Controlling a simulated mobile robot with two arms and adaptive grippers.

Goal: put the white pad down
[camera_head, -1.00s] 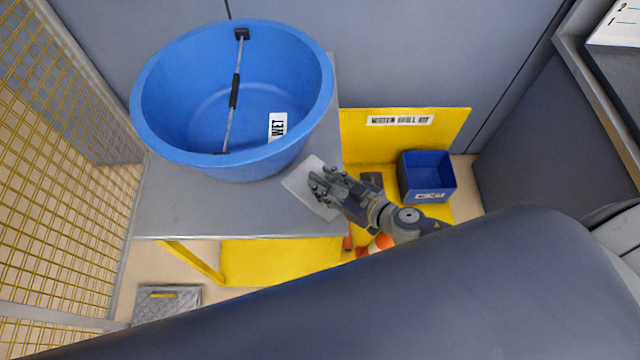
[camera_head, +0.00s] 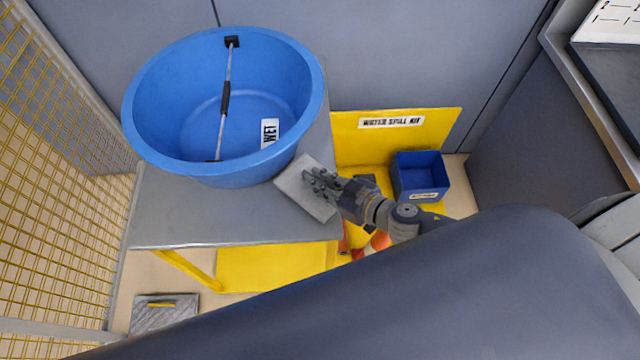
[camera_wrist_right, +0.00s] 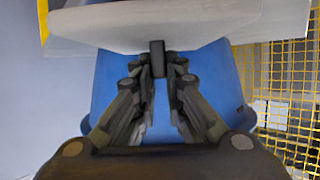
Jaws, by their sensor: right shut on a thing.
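The white pad (camera_head: 300,193) is a flat pale square at the right end of the grey table, beside the blue tub marked WET. My right gripper (camera_head: 318,184) is over the pad in the head view and shut on it. In the right wrist view the pad (camera_wrist_right: 180,24) spans the top of the picture, in front of the fingertips (camera_wrist_right: 157,60). I cannot tell whether the pad touches the table top. My left gripper is not in view.
The large blue tub (camera_head: 225,105) stands on the grey table (camera_head: 220,215). A yellow water spill kit panel (camera_head: 400,135) and a small blue bin (camera_head: 420,177) are to the right. A yellow mesh fence (camera_head: 55,180) is at left. The table's front left is clear.

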